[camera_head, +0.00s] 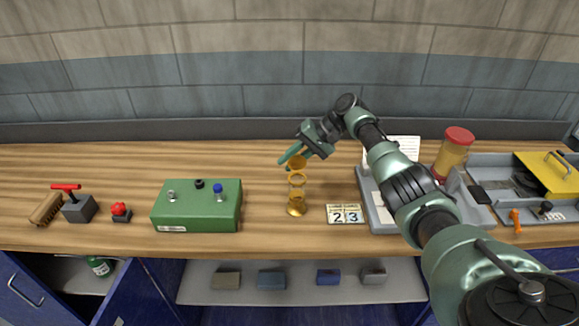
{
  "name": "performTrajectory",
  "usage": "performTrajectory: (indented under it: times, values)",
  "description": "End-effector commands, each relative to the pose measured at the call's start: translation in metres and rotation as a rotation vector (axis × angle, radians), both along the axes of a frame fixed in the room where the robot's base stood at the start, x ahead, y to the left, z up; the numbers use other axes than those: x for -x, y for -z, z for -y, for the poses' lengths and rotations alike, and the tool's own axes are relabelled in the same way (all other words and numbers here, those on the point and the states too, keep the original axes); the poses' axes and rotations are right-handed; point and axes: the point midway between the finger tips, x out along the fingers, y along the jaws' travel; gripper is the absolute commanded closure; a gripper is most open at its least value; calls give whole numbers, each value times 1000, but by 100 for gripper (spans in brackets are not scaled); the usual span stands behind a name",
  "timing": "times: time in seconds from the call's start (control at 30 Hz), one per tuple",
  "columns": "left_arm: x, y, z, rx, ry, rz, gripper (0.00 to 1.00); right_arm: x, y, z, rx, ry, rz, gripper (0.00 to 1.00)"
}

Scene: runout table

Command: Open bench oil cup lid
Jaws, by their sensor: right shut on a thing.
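The bench oil cup (296,207) is a small brass-coloured piece standing on the wooden bench near the middle. A brass ring (296,180) shows just above it. A round brass lid (298,163) stands up above the ring, at the fingers of my right gripper (290,154). The gripper is shut on the lid, and its green fingers hide part of the lid's upper edge. My right arm reaches in from the right. My left gripper is not in view.
A green box (197,206) with knobs stands left of the cup. A number plate (345,214) lies to its right, beside a grey tray (378,217). A red-lidded jar (453,154) stands farther right. Bare bench lies behind the cup.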

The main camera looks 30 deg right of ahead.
Motion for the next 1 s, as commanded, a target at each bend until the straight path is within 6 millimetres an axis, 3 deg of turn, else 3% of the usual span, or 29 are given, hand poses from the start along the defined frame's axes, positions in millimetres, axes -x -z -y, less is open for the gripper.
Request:
performTrajectory:
  times: [0.67, 0.7, 0.73, 1.0]
  values:
    - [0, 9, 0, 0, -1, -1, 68, -1, 1, 1, -25, 1, -40, 100]
    - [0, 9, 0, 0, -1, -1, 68, -1, 1, 1, -25, 1, -40, 70]
    - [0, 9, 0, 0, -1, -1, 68, -1, 1, 1, -25, 1, -40, 61]
    - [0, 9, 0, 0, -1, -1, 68, -1, 1, 1, -25, 0, -41, 61]
